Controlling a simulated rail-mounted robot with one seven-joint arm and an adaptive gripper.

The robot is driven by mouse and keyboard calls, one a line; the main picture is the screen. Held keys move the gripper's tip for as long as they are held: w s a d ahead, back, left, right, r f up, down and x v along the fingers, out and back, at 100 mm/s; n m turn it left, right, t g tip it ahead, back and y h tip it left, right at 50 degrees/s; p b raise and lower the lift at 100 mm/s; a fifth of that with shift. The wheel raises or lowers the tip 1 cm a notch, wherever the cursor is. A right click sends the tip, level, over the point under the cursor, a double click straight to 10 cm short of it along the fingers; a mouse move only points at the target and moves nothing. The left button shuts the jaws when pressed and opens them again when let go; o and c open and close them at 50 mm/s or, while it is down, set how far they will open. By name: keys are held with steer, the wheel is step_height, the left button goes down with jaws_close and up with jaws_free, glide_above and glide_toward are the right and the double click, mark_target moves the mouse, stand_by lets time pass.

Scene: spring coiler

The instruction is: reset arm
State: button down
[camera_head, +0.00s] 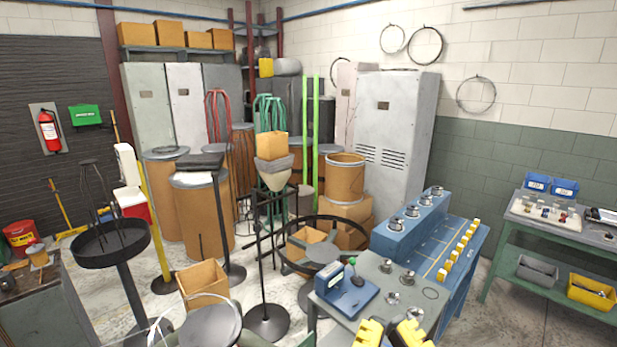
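The blue coiler bench (465,262), with a row of yellow blocks and several round metal parts, stands at right of centre. A small blue device (348,291) sits on the grey bench.
A black stand with a round tray (110,243), a black pedestal (267,322) and cardboard boxes (204,283) crowd the left and centre. A green side table (545,250) with bins is at right. Drums (345,178) and grey cabinets (393,140) line the back. Bare floor shows at lower right.

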step_height(320, 180, up, 21)
steer(key=p, duration=1.8)
steer(key=shift+f, duration=0.1)
